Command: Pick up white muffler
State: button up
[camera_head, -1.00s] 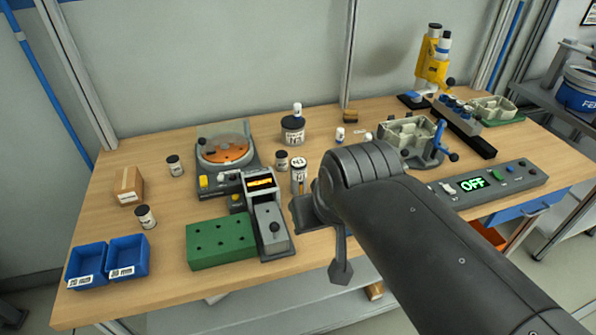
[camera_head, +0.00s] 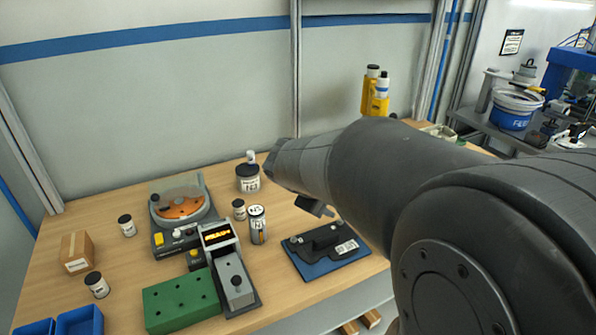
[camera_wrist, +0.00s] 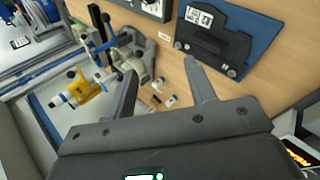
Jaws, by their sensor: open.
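My gripper (camera_wrist: 160,68) is open in the wrist view, its two dark fingers apart with nothing held between them. Below and between the fingers, a few small parts lie on the wooden bench, among them a small white piece (camera_wrist: 171,101) and another pale piece (camera_wrist: 157,83). They are too small to tell which is the white muffler. In the head view, my arm covers that part of the bench, and only a dark bit of my gripper (camera_head: 316,206) shows beneath it.
A black fixture on a blue mat (camera_head: 325,247) lies beside the gripper, also in the wrist view (camera_wrist: 215,40). A grey clamp (camera_wrist: 140,52) and a yellow device (camera_wrist: 88,88) stand close by. Jars (camera_head: 248,178), a green block (camera_head: 180,300) and blue bins (camera_head: 80,322) are left.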

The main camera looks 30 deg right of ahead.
jog(key=w+d+f+n+t+h, duration=0.1)
jog(key=w+d+f+n+h, duration=0.15)
jog(key=w+d+n, duration=0.45)
jog(key=w+d+f+n+t+h, duration=0.15)
jog(key=w+d+h, duration=0.3)
jog(key=w, duration=0.45)
jog(key=w+f+n+t, duration=0.2)
jog(key=w+f+n, duration=0.2)
jog(key=w+d+f+n+t, duration=0.1)
jog(key=w+f+n+t, duration=0.1)
jog(key=w+f+n, duration=0.2)
jog(key=w+f+n+t, duration=0.2)
jog(key=w+f+n, duration=0.2)
jog(key=f+n, duration=0.1)
jog(key=shift+w+d+f+y, duration=0.35)
jog(key=shift+f+y, duration=0.05)
jog(key=shift+f, duration=0.15)
jog(key=x, duration=0.2)
jog(key=f+x, duration=0.1)
jog(key=x, duration=0.1)
jog(key=shift+w+d+r, duration=0.1)
jog(key=shift+w+d, duration=0.25)
jog(key=shift+d, duration=0.05)
jog(key=shift+c, duration=0.4)
jog(key=c, duration=1)
